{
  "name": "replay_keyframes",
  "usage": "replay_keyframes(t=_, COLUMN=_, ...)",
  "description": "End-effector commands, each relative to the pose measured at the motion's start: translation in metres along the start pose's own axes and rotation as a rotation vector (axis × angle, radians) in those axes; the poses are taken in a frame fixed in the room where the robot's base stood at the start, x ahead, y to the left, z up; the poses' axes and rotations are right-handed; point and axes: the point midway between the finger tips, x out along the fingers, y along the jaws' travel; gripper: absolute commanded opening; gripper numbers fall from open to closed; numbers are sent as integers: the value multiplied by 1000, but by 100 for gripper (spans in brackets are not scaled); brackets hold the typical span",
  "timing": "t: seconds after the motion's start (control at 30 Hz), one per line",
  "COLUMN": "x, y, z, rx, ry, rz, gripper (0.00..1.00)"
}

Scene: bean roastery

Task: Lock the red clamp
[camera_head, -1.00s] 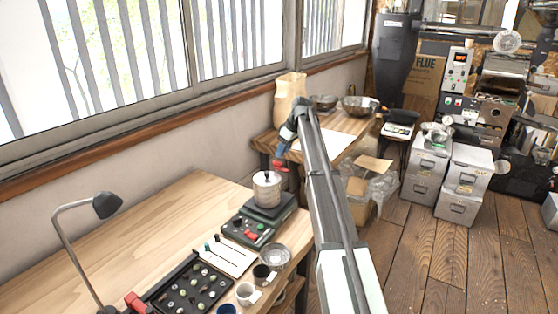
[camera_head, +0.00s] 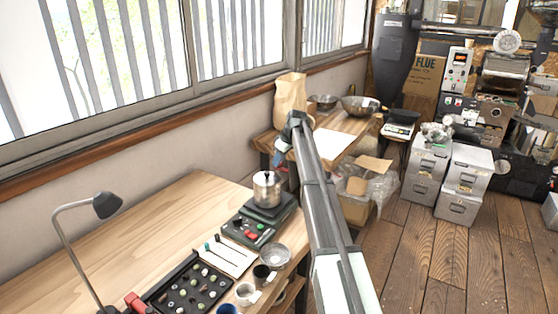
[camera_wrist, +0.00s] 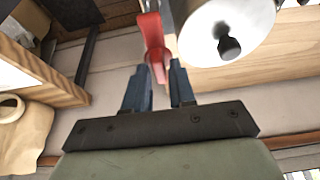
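The red clamp's handle (camera_wrist: 153,40) shows in the wrist view beside a round metal canister (camera_wrist: 227,28) with a black knob. Its lower end lies between the tips of my gripper (camera_wrist: 158,72). The two blue fingers stand apart, one on each side of the red part; whether either touches it I cannot tell. In the head view the canister (camera_head: 267,186) sits on a dark device (camera_head: 258,222) on the wooden bench. There my arm hides the clamp and most of my gripper.
The wooden bench (camera_head: 130,225) holds a desk lamp (camera_head: 107,205), a black tray (camera_head: 160,298) of small pieces, a metal bowl (camera_head: 275,254) and cups. A red piece (camera_head: 135,301) sits by the tray. A paper bag (camera_head: 290,95) stands on the farther table.

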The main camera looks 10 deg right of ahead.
Motion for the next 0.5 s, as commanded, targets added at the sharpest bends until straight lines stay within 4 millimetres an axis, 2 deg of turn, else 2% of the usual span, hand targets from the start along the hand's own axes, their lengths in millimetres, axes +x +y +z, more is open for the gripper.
replay_keyframes(t=0.03, x=0, y=0, z=0, rx=0, ry=0, rz=0, gripper=19)
replay_keyframes(t=0.23, x=0, y=0, z=0, rx=0, ry=0, rz=0, gripper=0)
replay_keyframes(t=0.5, x=0, y=0, z=0, rx=2, ry=0, rz=1, gripper=0)
